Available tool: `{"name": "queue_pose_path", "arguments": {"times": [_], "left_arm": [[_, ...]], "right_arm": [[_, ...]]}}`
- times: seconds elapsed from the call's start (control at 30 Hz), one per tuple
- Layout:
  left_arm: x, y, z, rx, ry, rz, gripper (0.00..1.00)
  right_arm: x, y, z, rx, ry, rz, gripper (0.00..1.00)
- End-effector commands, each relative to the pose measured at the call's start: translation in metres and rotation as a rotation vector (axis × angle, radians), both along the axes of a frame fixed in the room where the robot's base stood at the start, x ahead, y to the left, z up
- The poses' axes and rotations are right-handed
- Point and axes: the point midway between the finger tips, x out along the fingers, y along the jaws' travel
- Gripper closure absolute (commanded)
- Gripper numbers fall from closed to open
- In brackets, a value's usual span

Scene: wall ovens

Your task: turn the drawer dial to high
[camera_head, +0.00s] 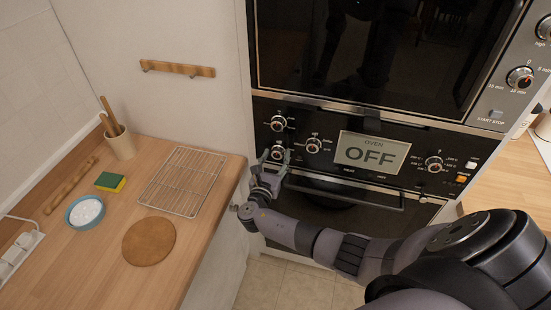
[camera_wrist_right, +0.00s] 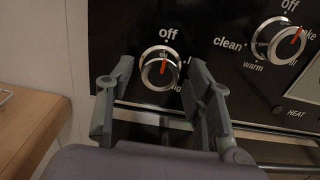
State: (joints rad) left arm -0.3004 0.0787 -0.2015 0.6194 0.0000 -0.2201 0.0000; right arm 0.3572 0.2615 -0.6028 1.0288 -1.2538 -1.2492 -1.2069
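The drawer dial (camera_head: 277,153) is the lower-left round knob on the black oven panel. In the right wrist view the dial (camera_wrist_right: 160,68) has a silver rim and a red pointer that points almost straight up, at the "off" mark. Other labels around it are partly hidden by my fingers. My right gripper (camera_head: 275,161) is in front of the dial. In the wrist view my right gripper (camera_wrist_right: 162,76) is open, one finger on each side of the dial; I cannot tell whether they touch it. My left gripper is not in view.
Another knob (camera_head: 278,123) sits just above, and the oven dial (camera_head: 313,145) is close to the right. The display (camera_head: 371,153) reads OVEN OFF. A handle bar (camera_head: 345,194) runs below the panel. A wooden counter (camera_head: 210,237) with a wire rack (camera_head: 181,181) stands to the left.

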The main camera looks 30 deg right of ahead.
Motion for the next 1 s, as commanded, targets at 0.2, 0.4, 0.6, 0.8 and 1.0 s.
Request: {"name": "queue_pose_path", "arguments": {"times": [0.2, 0.4, 0.6, 0.8, 1.0], "left_arm": [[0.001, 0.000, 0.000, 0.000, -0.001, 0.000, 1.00], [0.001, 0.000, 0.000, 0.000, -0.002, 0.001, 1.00], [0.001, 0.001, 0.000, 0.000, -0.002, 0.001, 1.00], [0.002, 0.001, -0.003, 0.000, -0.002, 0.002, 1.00], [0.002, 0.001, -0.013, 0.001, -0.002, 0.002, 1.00]], "right_arm": [[0.000, 0.000, 0.000, 0.000, 0.000, 0.000, 0.69], [0.000, 0.000, 0.000, 0.000, 0.000, 0.000, 0.83], [0.000, 0.000, 0.000, 0.000, 0.000, 0.000, 0.93], [0.000, 0.000, -0.001, 0.014, -0.016, 0.000, 0.93], [0.000, 0.000, -0.003, 0.070, -0.081, 0.000, 0.93]]}}
